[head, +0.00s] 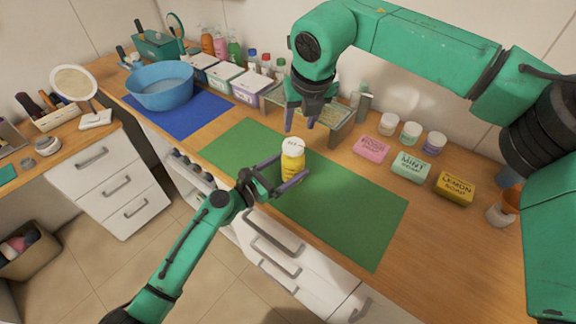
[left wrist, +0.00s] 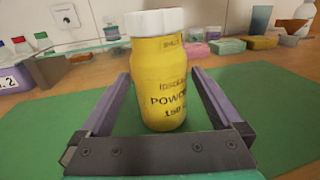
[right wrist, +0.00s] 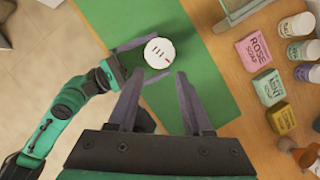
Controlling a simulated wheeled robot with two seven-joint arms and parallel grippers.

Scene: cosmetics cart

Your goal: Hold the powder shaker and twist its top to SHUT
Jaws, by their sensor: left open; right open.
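The powder shaker (head: 292,163) is a yellow bottle with a white top, standing upright on the green mat (head: 345,215). My left gripper (head: 281,173) is open, with a finger on either side of the shaker's body. In the left wrist view the shaker (left wrist: 160,85) stands between the two fingers, with gaps visible beside it. My right gripper (head: 299,122) is open above and behind the shaker, pointing down. In the right wrist view the white top (right wrist: 159,52) shows dark marks and a small red mark, beyond the fingertips. Nothing is in the right gripper.
A glass shelf or rack (head: 330,115) stands behind the mat. Soap boxes, pink (head: 371,149), mint (head: 411,167) and yellow (head: 455,187), lie to the right, with small jars behind. A blue bowl (head: 160,88) is on the blue mat at left. The mat's right part is clear.

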